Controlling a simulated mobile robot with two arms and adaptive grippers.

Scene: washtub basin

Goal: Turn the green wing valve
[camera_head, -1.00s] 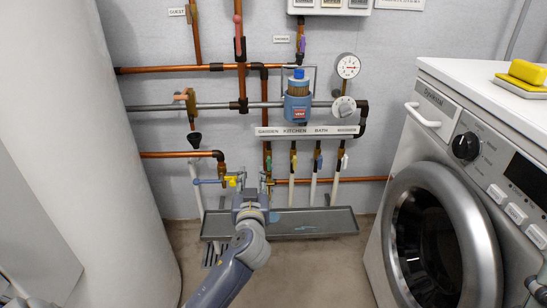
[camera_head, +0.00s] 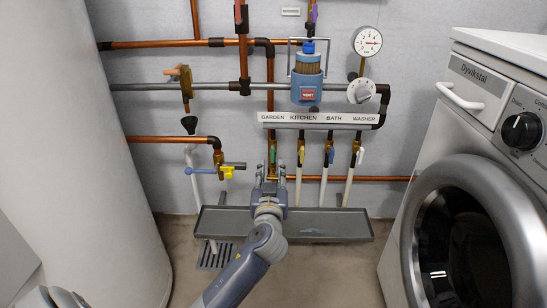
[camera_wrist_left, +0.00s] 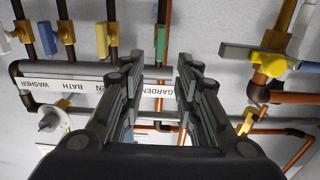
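The green wing valve (camera_head: 272,154) is the leftmost of a row of small valves, under the GARDEN label, with its handle hanging vertically. My left gripper (camera_head: 271,172) points at the wall just below the green handle. In the wrist view its two fingers (camera_wrist_left: 174,62) stand apart with a gap between them, and nothing is held. Contact with the valve cannot be made out. My right gripper is not in view.
Yellow (camera_head: 301,155), blue (camera_head: 331,155) and white (camera_head: 361,155) valves hang to the right. A yellow tap part (camera_head: 227,172) and a blue handle (camera_head: 201,170) are to the left. A grey trough (camera_head: 330,224) lies below; a washer (camera_head: 470,200) stands at right.

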